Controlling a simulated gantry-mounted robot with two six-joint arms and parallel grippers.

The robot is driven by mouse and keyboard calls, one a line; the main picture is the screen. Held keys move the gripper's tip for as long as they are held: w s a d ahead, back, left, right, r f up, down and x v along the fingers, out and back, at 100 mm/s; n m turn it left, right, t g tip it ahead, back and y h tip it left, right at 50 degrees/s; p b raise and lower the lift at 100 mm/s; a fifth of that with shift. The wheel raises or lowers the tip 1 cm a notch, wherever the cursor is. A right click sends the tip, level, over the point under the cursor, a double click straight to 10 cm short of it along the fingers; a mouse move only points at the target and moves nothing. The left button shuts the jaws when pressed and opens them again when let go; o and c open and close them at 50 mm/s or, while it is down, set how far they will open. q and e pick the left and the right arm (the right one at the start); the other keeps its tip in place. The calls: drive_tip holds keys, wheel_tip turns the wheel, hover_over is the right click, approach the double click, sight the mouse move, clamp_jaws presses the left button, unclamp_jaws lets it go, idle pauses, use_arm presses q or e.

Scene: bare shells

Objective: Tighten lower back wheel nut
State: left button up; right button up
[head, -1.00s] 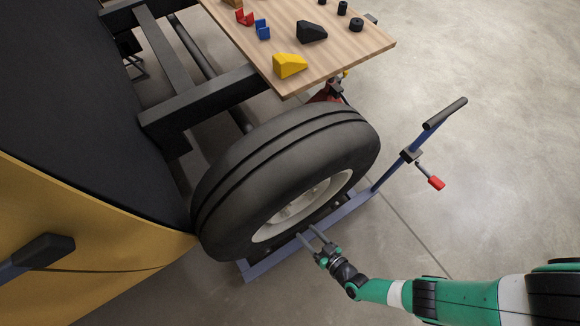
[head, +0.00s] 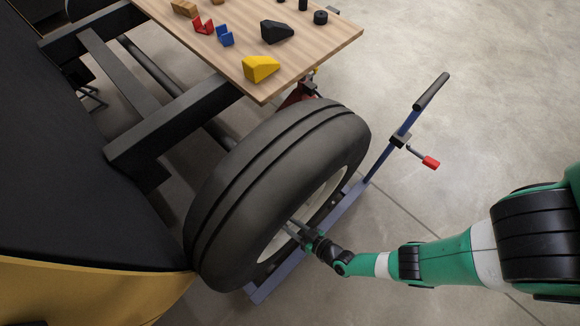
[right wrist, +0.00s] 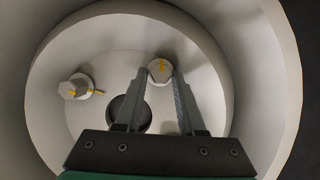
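The wheel has a black tire (head: 255,190) and a pale rim (head: 325,203). In the right wrist view, two pale hex nuts with orange marks show on the pale hub face (right wrist: 95,45). One nut (right wrist: 160,69) is at upper middle, the other nut (right wrist: 73,88) at left; I cannot tell which is the lower back one. My right gripper (head: 288,227) reaches into the rim. In the right wrist view its fingers (right wrist: 159,80) are apart, one on each side of the upper middle nut; contact cannot be told. My left gripper is not in view.
A blue wheel dolly (head: 275,280) with a tall handle (head: 431,90) and red-tipped lever (head: 430,162) stands under and beside the wheel. A wooden table (head: 215,52) with blocks is behind. A yellow and black body (head: 80,290) is at left. The floor at right is open.

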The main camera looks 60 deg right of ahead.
clamp_jaws()
drive_tip(key=shift+d, duration=0.1)
drive_tip(key=shift+d+f+m+t+y, duration=0.1)
drive_tip(key=shift+m+t+y, duration=0.35)
drive_tip(key=shift+m, duration=0.55)
drive_tip(key=shift+d+f+m+t+y, duration=0.1)
drive_tip(key=shift+m+t+y, duration=0.15)
drive_tip(key=shift+m+y, duration=0.6)
drive_tip(key=shift+o, duration=2)
unclamp_jaws()
drive_tip(key=shift+r, duration=0.1)
